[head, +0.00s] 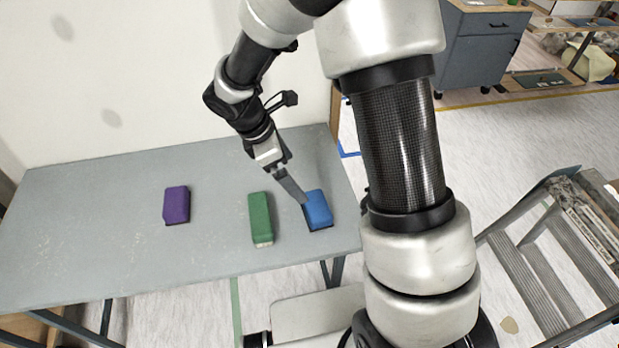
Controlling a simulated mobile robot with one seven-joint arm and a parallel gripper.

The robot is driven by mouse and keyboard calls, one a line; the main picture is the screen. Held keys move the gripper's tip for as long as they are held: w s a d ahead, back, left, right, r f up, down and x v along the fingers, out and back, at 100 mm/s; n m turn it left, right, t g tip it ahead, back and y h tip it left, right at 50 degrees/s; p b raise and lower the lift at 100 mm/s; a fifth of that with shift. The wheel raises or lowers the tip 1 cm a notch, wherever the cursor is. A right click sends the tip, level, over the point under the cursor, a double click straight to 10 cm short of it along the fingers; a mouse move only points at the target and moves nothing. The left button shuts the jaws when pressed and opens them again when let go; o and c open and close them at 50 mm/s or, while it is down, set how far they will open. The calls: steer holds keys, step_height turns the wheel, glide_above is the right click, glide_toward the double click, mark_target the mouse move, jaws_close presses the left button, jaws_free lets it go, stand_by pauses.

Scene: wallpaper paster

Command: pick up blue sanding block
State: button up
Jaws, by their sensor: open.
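The blue sanding block (319,211) lies on the grey table (95,230) near its right end. My gripper (303,200) comes down from the upper left, with its fingers at the upper left edge of the blue block. The gripper is open, though its fingers overlap in this view and the gap is hard to see. I cannot tell whether the fingers touch the block or hover above it. Nothing shows as held.
A green block (260,218) lies just left of the blue one, and a purple block (176,204) lies farther left. A pale wall (150,80) stands behind the table. A ladder (555,260) is on the floor at right. The table's left part is clear.

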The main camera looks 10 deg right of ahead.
mark_target(315, 205)
steer(key=b+x, duration=0.2)
steer(key=x, duration=1.5)
steer(key=shift+s+f, duration=0.15)
steer(key=shift+f, duration=0.1)
steer(key=c, duration=1)
